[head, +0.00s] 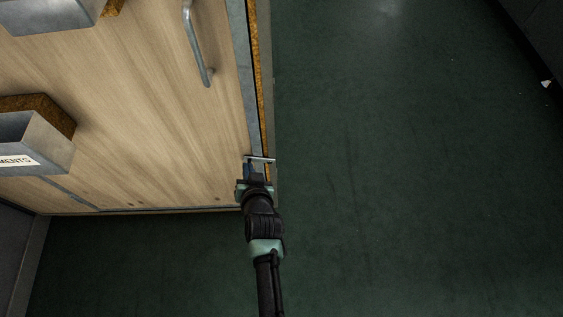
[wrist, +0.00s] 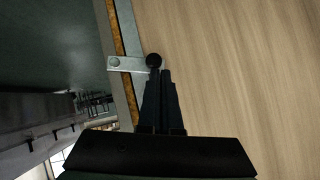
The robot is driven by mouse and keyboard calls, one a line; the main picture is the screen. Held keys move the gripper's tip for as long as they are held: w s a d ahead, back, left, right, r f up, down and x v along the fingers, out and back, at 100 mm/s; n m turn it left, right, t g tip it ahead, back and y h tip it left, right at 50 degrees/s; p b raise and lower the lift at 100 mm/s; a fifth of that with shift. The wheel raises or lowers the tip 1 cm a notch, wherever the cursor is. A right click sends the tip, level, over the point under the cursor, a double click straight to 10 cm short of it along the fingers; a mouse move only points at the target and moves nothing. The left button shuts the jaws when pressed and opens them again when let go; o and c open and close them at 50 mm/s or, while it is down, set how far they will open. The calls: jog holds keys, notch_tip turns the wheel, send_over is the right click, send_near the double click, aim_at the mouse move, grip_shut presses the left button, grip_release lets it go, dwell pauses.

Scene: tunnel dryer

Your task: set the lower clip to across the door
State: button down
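The lower clip (head: 262,159) is a short metal bar at the lower right edge of the wooden door (head: 140,110). In the wrist view the clip (wrist: 130,63) lies crosswise over the brown seam and metal edge strip. Its round pivot end is on the outer side, and its black knob (wrist: 154,60) is on the door side. My gripper (head: 252,168) is at the clip's door-side end. In the wrist view my gripper's fingers (wrist: 162,74) look closed together, their tips just beside the knob. Nothing shows between them; whether they touch the knob is unclear.
A bent metal handle (head: 199,45) stands out from the door above. A metal-faced box with a label (head: 30,143) juts out at left, and another (head: 50,15) above it. The dark green floor (head: 420,170) to the right is clear.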

jog(key=shift+a+f+b, duration=0.4)
jog(key=shift+a+f, duration=0.15)
jog(key=shift+f, duration=0.25)
jog(key=shift+a+f, duration=0.1)
jog(key=shift+f, duration=0.05)
jog(key=s+a+r+p, duration=0.1)
jog(key=s+r+p, duration=0.5)
jog(key=s+r, duration=0.2)
jog(key=shift+s+a+r+p, duration=0.25)
jog(key=shift+s+r+p, duration=0.15)
jog(key=shift+r, duration=0.5)
